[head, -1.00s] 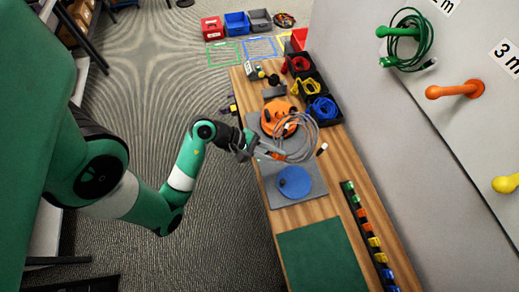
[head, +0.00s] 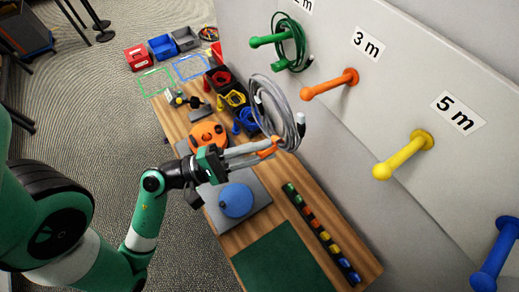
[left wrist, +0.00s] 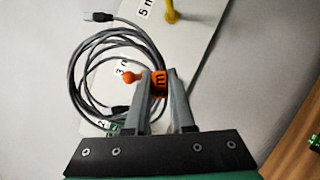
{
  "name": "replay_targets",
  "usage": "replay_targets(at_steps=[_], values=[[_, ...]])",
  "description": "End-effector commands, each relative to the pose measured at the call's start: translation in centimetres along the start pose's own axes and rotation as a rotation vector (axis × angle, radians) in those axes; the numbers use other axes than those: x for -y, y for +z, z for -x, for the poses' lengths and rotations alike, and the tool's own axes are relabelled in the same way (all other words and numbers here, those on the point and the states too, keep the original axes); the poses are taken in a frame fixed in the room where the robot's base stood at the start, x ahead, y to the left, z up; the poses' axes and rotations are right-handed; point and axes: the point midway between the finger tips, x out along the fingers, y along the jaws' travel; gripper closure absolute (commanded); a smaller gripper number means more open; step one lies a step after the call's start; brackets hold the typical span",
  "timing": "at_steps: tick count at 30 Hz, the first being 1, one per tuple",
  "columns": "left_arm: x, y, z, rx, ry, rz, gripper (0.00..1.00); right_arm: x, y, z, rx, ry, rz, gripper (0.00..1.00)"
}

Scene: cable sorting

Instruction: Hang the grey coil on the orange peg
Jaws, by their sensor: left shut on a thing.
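The grey coil (head: 291,122) hangs in the air above the workbench, held by its orange band (left wrist: 160,82). My left gripper (head: 266,149) is shut on that band, with the loop standing up beyond the fingertips. The orange peg (head: 330,85) sticks out of the wall panel under the "3 m" label, to the right of and above the coil in the head view, with a visible gap. In the left wrist view the orange peg (left wrist: 132,77) shows through the coil's loop (left wrist: 76,75). My right gripper is not in view.
A green coil (head: 301,47) hangs on the green peg (head: 268,41). A yellow peg (head: 405,155) and a blue peg (head: 495,255) stick out at the right. On the wooden bench (head: 365,268) lie orange and blue discs, black bins with coloured cables and a coloured strip.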

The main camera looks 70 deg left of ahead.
Motion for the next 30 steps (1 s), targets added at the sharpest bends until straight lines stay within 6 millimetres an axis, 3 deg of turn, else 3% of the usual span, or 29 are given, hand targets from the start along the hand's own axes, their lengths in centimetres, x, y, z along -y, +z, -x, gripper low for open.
replay_targets(at_steps=[15, 30], values=[[0.6, -1.8, -3.6, 0.004, 0.002, -0.003, 1.00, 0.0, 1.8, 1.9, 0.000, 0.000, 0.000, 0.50], [1.0, -3.5, -7.2, 0.001, 0.000, -0.001, 1.00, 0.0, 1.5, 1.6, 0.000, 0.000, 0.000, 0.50]])
